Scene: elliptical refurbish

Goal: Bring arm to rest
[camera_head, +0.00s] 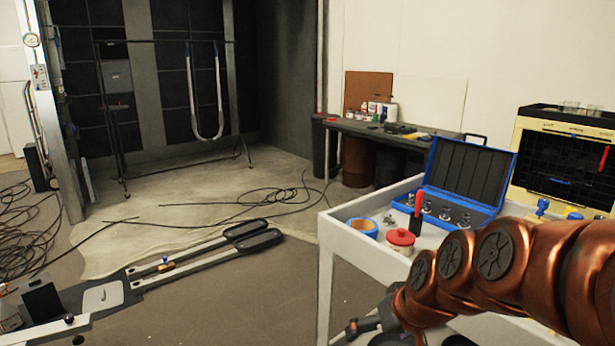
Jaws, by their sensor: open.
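My copper-coloured arm (500,262) reaches in from the right edge, in front of the white cart. My gripper (364,326) is a small dark shape at the lower middle, beside the cart's front leg as seen here. It is open, and I see nothing held in it. Its far side is partly hidden by my arm links.
The white cart (338,250) holds an open blue case (466,176) with metal parts, a blue tape roll (363,227) and a red-lidded pot (401,238). An elliptical's rails (205,252) lie on the floor to the left. Cables (265,198) cross the floor behind.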

